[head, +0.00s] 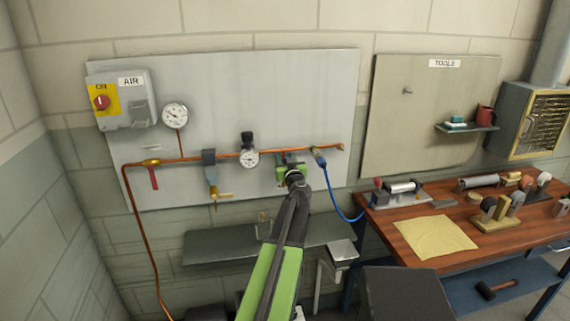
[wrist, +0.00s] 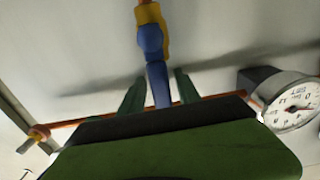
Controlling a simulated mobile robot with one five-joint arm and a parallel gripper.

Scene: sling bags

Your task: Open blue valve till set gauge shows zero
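The blue valve (wrist: 152,45) has a blue lever and a yellow body; it shows in the wrist view, its lever running down between my fingers. My gripper (wrist: 159,90) is open, one dark green finger on each side of the lever with visible gaps. In the head view my gripper (head: 290,168) is at the copper pipe and hides the valve. A round white gauge with a black knob beside it (wrist: 294,104) is at the right of the wrist view, and in the head view the gauge (head: 249,158) sits left of my gripper. Its reading is too small to tell.
On the panel are a red-handled valve (head: 153,177), a filter with a yellow tap (head: 211,175), another gauge (head: 175,115) and an air switch box (head: 122,100). A blue hose (head: 335,198) hangs right of my gripper. A wooden bench (head: 380,225) stands at the right.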

